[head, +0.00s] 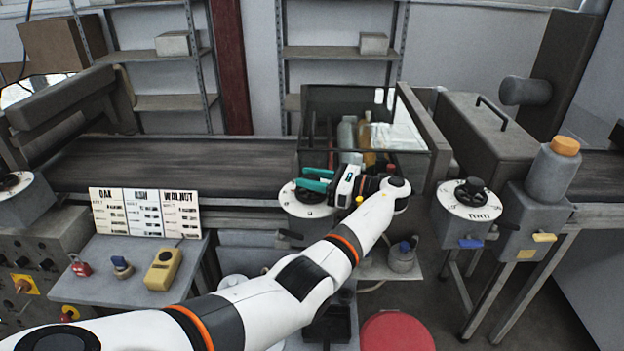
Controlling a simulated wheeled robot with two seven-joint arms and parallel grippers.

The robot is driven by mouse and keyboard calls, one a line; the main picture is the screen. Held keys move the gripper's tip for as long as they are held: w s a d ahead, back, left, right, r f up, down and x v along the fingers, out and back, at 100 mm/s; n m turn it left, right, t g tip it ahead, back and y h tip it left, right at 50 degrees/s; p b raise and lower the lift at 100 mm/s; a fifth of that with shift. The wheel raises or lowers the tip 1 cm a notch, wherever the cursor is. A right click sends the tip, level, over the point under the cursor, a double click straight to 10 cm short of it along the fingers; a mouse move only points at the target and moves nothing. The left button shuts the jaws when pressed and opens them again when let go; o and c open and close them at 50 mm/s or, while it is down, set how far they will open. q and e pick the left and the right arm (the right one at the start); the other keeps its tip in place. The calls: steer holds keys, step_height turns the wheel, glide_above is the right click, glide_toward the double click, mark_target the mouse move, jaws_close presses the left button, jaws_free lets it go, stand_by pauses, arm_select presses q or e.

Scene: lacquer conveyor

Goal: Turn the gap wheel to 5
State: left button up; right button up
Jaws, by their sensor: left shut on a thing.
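My left arm reaches in from the lower left, and my left gripper (316,181), with teal fingers, is over a white-ringed dial wheel (308,207) on the front of the conveyor. The gripper is shut on this wheel's knob, which the fingers mostly hide. A digit or mark shows on the near edge of the ring, but I cannot read the setting. A second white-ringed dial (468,208) with a black knob stands to the right, its small print too blurred to read. My right gripper is not in view.
A glass-sided bin (320,100) with bottles stands behind the gripper. A red stool (397,333) is below.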

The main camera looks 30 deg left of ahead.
arm_select(q)
steer(key=o, duration=1)
steer(key=shift+a, duration=0.1)
steer(key=b+v, duration=1)
steer(key=v, duration=0.2)
steer(key=shift+f, duration=0.1)
